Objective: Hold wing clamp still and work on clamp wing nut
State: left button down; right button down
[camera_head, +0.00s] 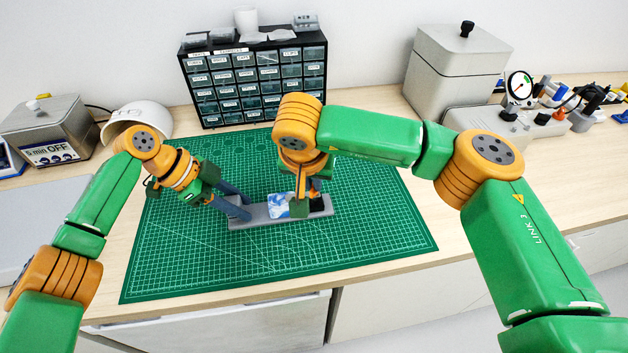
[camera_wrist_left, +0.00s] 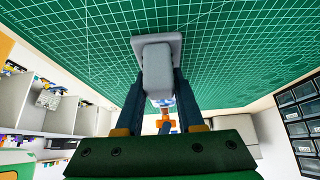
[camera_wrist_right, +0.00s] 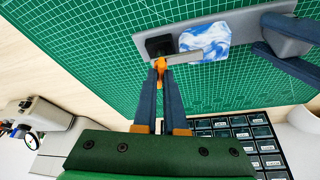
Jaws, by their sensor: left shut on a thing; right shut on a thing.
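The wing clamp (camera_head: 262,219) is a long grey base lying on the green mat. It carries a blue-and-white marbled piece (camera_head: 279,206), also seen in the right wrist view (camera_wrist_right: 206,41), beside a dark block (camera_wrist_right: 159,46). My left gripper (camera_head: 241,207) is shut on the upright grey block at the clamp's left end, and that block (camera_wrist_left: 157,72) sits between both fingers in the left wrist view. My right gripper (camera_wrist_right: 161,76) is shut on the orange wing nut (camera_wrist_right: 159,65) at the clamp's other end. In the head view my right gripper (camera_head: 304,192) partly hides that end.
The cutting mat (camera_head: 370,230) is otherwise clear. A dark drawer cabinet (camera_head: 255,85) stands behind it. A white bowl (camera_head: 150,113) and a timer box (camera_head: 45,130) are at the left. A large grey lidded box (camera_head: 455,65) and a dial gauge (camera_head: 519,87) are at the right.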

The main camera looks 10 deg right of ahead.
jog(key=m+h, duration=0.1)
jog(key=m, duration=0.1)
jog(key=m+g+h, duration=0.1)
jog(key=m, duration=0.2)
jog(key=shift+w+a+m, duration=0.15)
jog(key=shift+a+m, duration=0.05)
jog(key=shift+m, duration=0.1)
jog(key=m+g, duration=0.1)
jog(key=m, duration=0.3)
jog(key=shift+w+m+g+h, duration=0.2)
jog(key=shift+m+g+h, duration=0.2)
jog(key=shift+m, duration=0.3)
jog(key=c, duration=1)
grip_release()
jog(key=shift+o, duration=0.2)
